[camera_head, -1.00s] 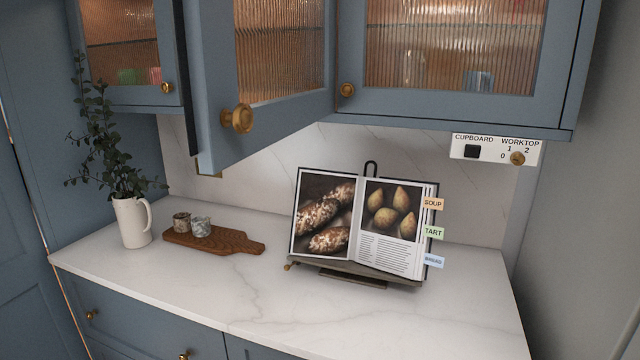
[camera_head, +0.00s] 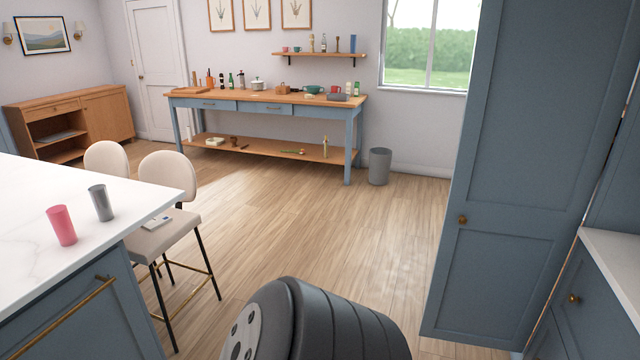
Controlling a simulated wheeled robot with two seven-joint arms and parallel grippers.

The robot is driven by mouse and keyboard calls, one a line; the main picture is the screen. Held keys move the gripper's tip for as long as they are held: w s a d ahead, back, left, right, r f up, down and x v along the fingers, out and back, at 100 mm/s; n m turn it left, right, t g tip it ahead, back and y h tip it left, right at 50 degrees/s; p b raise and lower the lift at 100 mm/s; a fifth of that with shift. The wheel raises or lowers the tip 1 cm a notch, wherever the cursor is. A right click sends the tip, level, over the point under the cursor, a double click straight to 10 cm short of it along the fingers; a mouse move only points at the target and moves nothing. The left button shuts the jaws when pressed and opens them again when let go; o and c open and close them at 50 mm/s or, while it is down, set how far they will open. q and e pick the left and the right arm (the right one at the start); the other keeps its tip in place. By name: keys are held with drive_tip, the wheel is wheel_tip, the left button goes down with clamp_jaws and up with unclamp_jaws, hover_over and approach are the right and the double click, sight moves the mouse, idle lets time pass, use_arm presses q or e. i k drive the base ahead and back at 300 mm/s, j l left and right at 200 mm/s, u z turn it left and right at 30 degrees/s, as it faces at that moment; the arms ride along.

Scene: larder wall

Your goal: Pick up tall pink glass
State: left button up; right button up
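A tall pink glass (camera_head: 62,225) stands upright on the white island worktop (camera_head: 30,196) at the left, near the worktop's front edge. A tall grey glass (camera_head: 101,203) stands just behind it to the right, apart from it. Neither of my grippers shows in the head view. A dark rounded part of my own body (camera_head: 315,325) fills the bottom middle.
Two cream chairs (camera_head: 165,185) stand at the island's far side. A blue tall cupboard (camera_head: 520,180) closes off the right. A wooden-topped table (camera_head: 265,97) and a grey bin (camera_head: 379,166) stand at the back wall. The wooden floor (camera_head: 330,230) between is clear.

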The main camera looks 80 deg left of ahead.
sight(59, 217)
drive_tip(key=u, duration=4.15)
